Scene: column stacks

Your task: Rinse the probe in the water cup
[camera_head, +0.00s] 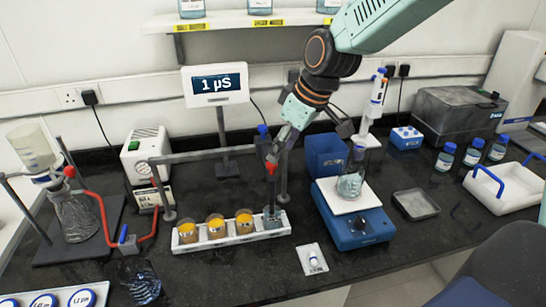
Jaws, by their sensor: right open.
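My right gripper (276,152) reaches down from the upper right and is open. Its tips are just above the red top of the probe (271,168); I cannot tell whether they touch it. The probe looks upright, and its lower end is at a clear cup (272,218), which seems to be the water cup, at the right end of a white tray (232,240). How deep the probe sits is too small to tell. Three cups with orange liquid (215,226) stand left of it. The meter (215,84) behind reads 1 µS. My left gripper is not in view.
A horizontal bar (200,156) on posts spans behind the tray. Right of it stands a blue stirrer (352,224) with a glass beaker (350,184). A small white pad (311,259) lies in front.

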